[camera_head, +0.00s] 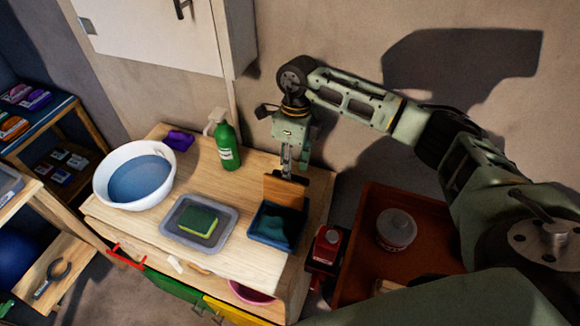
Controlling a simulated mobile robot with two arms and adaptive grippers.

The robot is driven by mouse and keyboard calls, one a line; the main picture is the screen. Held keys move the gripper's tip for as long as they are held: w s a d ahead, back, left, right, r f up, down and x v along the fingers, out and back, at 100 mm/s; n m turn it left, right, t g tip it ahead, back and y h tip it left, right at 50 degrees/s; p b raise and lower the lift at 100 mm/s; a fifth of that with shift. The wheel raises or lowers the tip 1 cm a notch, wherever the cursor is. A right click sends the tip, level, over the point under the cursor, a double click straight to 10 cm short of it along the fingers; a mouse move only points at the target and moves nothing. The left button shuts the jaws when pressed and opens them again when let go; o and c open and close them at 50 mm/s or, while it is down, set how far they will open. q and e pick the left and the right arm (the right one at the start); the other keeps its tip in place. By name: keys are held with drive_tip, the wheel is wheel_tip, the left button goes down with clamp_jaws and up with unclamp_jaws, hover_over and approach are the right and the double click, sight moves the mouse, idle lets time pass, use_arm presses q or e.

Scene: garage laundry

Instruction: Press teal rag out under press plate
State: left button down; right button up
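The press is a dark blue tray (262,238) near the right end of the wooden counter. Its wooden press plate (285,191) stands raised at the tray's back side. A dark teal rag (279,230) appears to lie in the tray, in shadow and hard to make out. My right gripper (293,174) points down at the upper edge of the plate, just behind or at it. Its fingertips are small and partly hidden, so I cannot tell whether they grip the plate. My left gripper is not in view.
On the counter (236,261) stand a white basin (108,180) of water, a grey tray (169,229) with a green sponge (199,221), a green bottle (228,147) and a purple cloth (179,140). A red-brown cart (355,262) with a jar (396,230) stands to the right.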

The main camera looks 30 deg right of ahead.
drive_tip(key=shift+a+f, duration=0.1)
drive_tip(key=shift+f, duration=1)
clamp_jaws()
